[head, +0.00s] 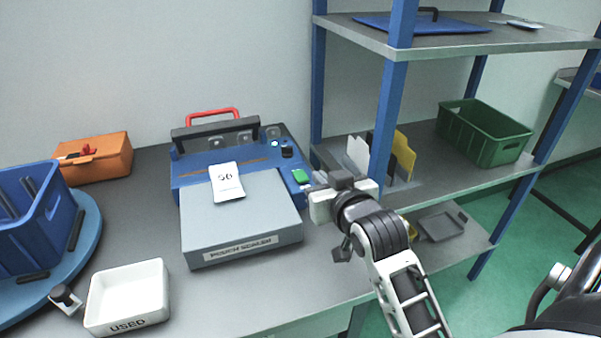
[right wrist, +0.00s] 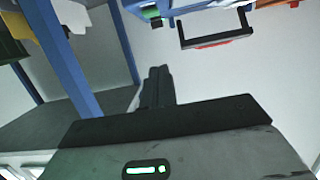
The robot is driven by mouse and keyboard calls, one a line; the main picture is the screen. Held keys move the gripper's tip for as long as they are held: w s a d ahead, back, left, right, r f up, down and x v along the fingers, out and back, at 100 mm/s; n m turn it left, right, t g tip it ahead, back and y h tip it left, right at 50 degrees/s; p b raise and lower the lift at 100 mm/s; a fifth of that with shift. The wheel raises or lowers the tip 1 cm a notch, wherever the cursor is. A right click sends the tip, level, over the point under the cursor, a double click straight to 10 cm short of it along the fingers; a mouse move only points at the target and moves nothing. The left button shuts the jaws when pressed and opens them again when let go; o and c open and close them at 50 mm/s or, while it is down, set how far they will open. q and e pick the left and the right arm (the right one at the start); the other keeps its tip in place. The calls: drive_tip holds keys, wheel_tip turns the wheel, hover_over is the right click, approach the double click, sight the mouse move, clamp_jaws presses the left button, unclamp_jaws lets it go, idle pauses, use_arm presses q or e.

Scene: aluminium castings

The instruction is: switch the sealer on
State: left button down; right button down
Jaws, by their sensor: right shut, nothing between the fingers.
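The pouch sealer (head: 243,218) stands on the bench, with a grey front plate, a blue body and a red handle (head: 212,114). A green rocker or button (head: 300,176) sits at the right of its blue body; I cannot tell whether it is on. The green part also shows at the top of the right wrist view (right wrist: 150,13). A black knob (head: 287,151) is behind it. My right gripper (head: 325,180) is shut and empty, just right of the green part; its closed dark fingers show in the wrist view (right wrist: 158,86), apart from the sealer. My left gripper is out of view.
A white pouch (head: 227,183) marked with a number lies on the sealer. A white "USED" tray (head: 128,297), blue crate (head: 35,215) and orange box (head: 108,157) are left. A blue-posted shelf (head: 385,115) with a green crate (head: 485,132) stands close right of my gripper.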

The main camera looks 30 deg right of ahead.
hover_over(304, 178)
drive_tip(key=s+a, duration=0.1)
drive_tip(key=s, duration=0.1)
wheel_tip(304, 178, down, 2)
drive_tip(key=shift+a+f+p, duration=0.15)
drive_tip(key=shift+p, duration=0.3)
wheel_tip(304, 178, down, 3)
drive_tip(key=shift+r, duration=0.15)
drive_tip(key=shift+f, duration=0.8)
